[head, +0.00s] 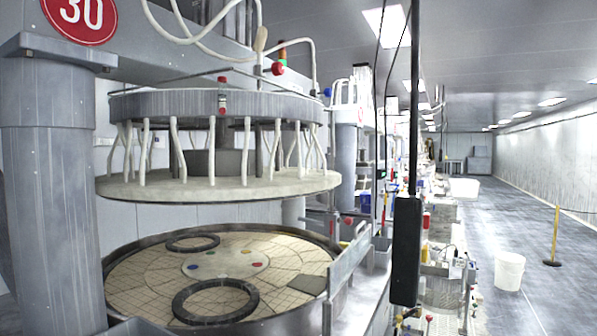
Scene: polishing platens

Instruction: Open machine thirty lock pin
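Machine thirty stands at the left, marked by a red round sign (80,12) with a white 30. Its upper platen (215,188) hangs raised above the round lower platen (130,270). A small upright fitting with red parts (222,96) sits at the front rim of the upper ring (170,105); it may be the lock pin, but I cannot tell whether it is open or shut. A red knob (278,68) shows behind and above the ring. Neither of my grippers is in view.
Two dark rings (180,308) (193,243) lie on the lower platen. A grey column (50,200) stands at the left. A black pendant box (406,250) hangs at the right of the machine. A white bucket (509,270) and yellow post (555,235) stand in the otherwise open aisle.

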